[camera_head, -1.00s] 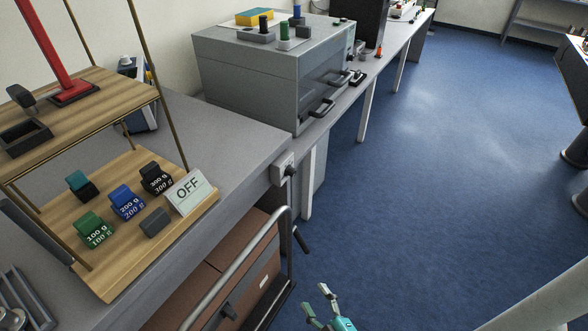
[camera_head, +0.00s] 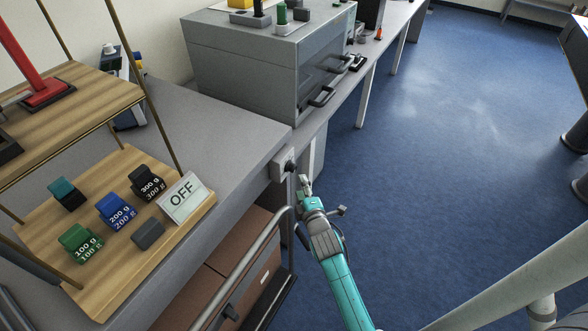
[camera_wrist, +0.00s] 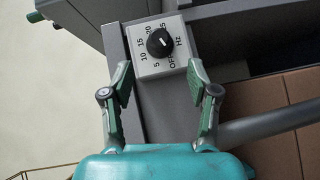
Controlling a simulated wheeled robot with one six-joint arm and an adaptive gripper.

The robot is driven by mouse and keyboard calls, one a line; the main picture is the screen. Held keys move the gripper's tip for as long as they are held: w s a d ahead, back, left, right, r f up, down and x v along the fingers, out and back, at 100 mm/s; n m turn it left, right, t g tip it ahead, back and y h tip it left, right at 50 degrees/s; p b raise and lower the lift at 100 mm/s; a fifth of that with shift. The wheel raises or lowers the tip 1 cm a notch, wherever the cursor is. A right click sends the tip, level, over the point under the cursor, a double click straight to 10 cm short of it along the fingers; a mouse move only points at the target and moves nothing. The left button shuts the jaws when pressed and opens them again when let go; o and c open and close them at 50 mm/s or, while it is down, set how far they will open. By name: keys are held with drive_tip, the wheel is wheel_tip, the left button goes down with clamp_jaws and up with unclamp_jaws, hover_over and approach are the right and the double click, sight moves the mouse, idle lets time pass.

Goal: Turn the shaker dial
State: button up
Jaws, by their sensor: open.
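The shaker dial (camera_wrist: 160,42) is a round black knob on a pale box marked OFF, 5, 10, 15, 20 and Hz. In the head view the dial (camera_head: 290,166) sits on the table's front edge, at the corner. My gripper (camera_head: 304,183) is just in front of and below it. In the wrist view my gripper (camera_wrist: 160,72) is open and empty, its fingers to either side of the dial's box and short of the knob.
A wooden rack (camera_head: 110,285) with labelled weights and an OFF sign (camera_head: 183,197) stands on the table at left. A metal rail (camera_head: 262,245) runs below the dial, left of my arm. Blue floor (camera_head: 440,150) is open at right.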

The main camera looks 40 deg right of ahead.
sight(295, 170)
drive_tip(key=x, duration=0.9)
clamp_jaws()
